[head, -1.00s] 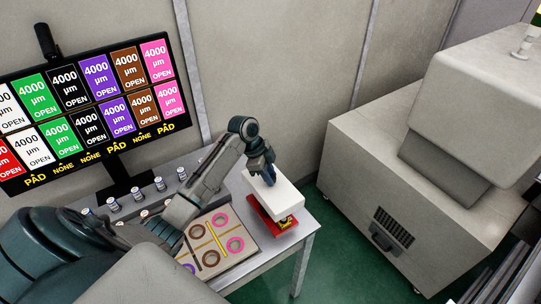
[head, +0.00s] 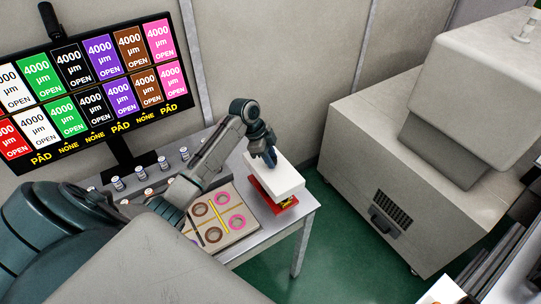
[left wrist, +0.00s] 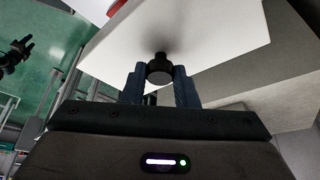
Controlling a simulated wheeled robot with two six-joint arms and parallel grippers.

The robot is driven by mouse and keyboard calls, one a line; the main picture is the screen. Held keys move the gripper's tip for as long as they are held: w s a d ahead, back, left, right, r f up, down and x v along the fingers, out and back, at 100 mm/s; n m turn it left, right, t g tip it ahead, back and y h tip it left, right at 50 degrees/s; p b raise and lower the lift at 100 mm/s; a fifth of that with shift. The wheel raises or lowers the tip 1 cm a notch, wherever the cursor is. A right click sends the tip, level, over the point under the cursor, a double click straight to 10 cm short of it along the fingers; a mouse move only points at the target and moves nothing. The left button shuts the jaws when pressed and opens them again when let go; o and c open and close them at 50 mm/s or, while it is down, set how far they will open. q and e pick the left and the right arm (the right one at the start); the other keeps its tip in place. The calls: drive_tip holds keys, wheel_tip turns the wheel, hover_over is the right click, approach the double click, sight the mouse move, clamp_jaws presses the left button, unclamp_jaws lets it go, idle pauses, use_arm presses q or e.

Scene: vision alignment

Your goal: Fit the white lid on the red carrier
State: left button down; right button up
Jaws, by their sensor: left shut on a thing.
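The white lid (head: 284,181) is a flat white block over the red carrier (head: 262,197) near the table's right end. Only the carrier's red left and front sides show below the lid, with a little yellow. I cannot tell whether the lid touches the carrier or hangs just above it. My left gripper (head: 270,158) is above the lid. In the left wrist view its fingers (left wrist: 160,88) are shut on the lid's dark round knob (left wrist: 159,70), and the lid's white face (left wrist: 195,30) fills the top. A dark gripper, apparently my right one (left wrist: 18,52), shows small at the far left.
A tray with coloured rings (head: 243,236) lies left of the carrier on the grey table (head: 304,206). Several small jars (head: 150,191) stand behind my arm. A monitor (head: 95,85) is at the back left. A large beige machine (head: 375,170) stands right, across green floor.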

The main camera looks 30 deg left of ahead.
use_arm(q)
drive_tip(key=shift+w+f, duration=0.1)
drive_tip(key=shift+f, duration=0.6)
drive_tip(key=shift+f+b, duration=0.25)
drive_tip(key=shift+b, duration=0.15)
drive_tip(key=shift+f+b, duration=0.7)
drive_tip(key=shift+f, duration=0.55)
drive_tip(key=shift+f+b, duration=1.4)
drive_tip(key=shift+f, duration=1)
use_arm(e)
drive_tip(key=shift+s+d+f, duration=0.1)
drive_tip(key=shift+s+f, duration=0.1)
drive_tip(key=shift+f, duration=0.65)
drive_tip(key=shift+s+d+f, duration=0.15)
drive_tip(key=shift+s+f, duration=0.1)
drive_tip(key=shift+f, duration=0.65)
drive_tip(key=shift+s+d+f, duration=0.1)
drive_tip(key=shift+s+f, duration=0.1)
drive_tip(key=shift+f, duration=0.65)
use_arm(q)
drive_tip(key=c, duration=1.1)
unclamp_jaws()
drive_tip(key=shift+o, duration=0.2)
drive_tip(key=shift+a+r, duration=0.1)
